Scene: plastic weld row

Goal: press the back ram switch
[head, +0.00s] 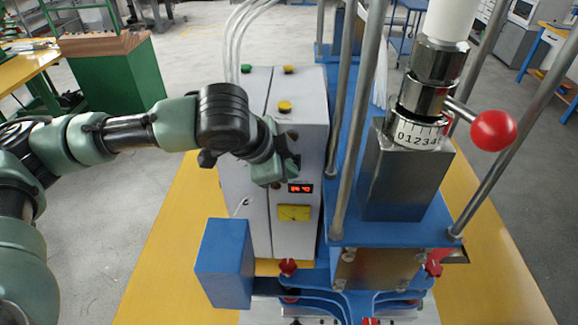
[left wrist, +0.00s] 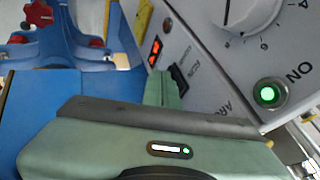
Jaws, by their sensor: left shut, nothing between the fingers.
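The grey control box (head: 257,165) stands on the yellow table, with a red lit display (head: 300,188) on its front panel. In the left wrist view, a small dark rocker switch (left wrist: 179,79) sits on the panel beside the display (left wrist: 155,51), with small lettering around it that is hard to read. My left gripper (head: 291,165) is shut and empty in front of the panel, just above the display in the head view. In the left wrist view its closed fingertips (left wrist: 163,76) are close to the switch; I cannot tell whether they touch it. My right gripper is not in view.
A green lit button (left wrist: 267,94) marked ON and a white dial (left wrist: 248,14) are on the panel. The blue press frame (head: 385,232), with steel columns and a red ball lever (head: 493,130), stands right of the box. A blue block (head: 223,262) is in front.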

